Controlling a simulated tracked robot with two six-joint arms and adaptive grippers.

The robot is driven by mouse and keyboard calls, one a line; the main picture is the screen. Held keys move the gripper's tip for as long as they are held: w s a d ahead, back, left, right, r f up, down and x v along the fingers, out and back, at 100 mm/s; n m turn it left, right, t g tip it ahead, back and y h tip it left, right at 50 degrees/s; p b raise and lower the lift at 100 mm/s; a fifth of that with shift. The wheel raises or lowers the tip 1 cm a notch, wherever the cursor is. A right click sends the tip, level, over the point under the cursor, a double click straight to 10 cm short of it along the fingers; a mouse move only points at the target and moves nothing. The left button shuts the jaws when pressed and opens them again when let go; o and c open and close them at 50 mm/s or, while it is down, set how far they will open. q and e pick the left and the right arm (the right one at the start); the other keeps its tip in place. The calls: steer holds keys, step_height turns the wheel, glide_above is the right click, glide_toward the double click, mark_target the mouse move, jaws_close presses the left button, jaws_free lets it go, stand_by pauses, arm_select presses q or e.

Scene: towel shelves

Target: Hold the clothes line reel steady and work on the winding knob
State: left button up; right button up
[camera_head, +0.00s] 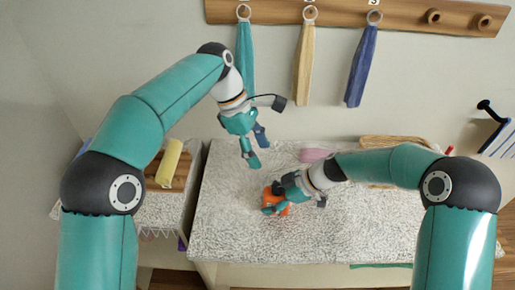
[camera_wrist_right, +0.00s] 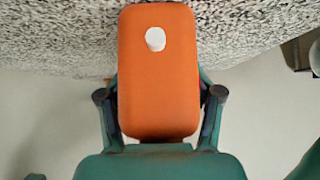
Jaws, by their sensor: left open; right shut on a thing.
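The clothes line reel is an orange rounded block (camera_head: 285,211) low at the middle of the speckled table top in the head view. It fills the middle of the right wrist view (camera_wrist_right: 158,90). A small white knob (camera_wrist_right: 155,39) sits on its face near the top in that view. My right gripper (camera_head: 272,201) is shut on the reel, with a finger on each side of it (camera_wrist_right: 159,103). The knob cannot be made out in the head view. My left gripper (camera_head: 259,151) is open and empty, above and to the left of the reel, apart from it.
The speckled table (camera_head: 340,235) has free room around the reel. A pink item (camera_head: 315,155) and a wooden tray (camera_head: 395,142) lie at the back. Teal, cream and blue towels (camera_head: 361,67) hang from the wall rail (camera_head: 400,14).

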mark_target(276, 187)
stand_by(0.3)
arm_select(q)
steer(key=d+f+n, duration=0.1)
steer(key=f, duration=0.2)
steer(key=s+d+f+n, duration=0.1)
steer(key=f, duration=0.3)
steer(key=d+f+n+t, duration=0.1)
steer(key=d+f, duration=0.1)
steer(key=f, duration=0.1)
steer(key=shift+s+d+f+n, duration=0.1)
steer(key=shift+s+f+n, duration=0.2)
steer(key=shift+s+f, duration=0.1)
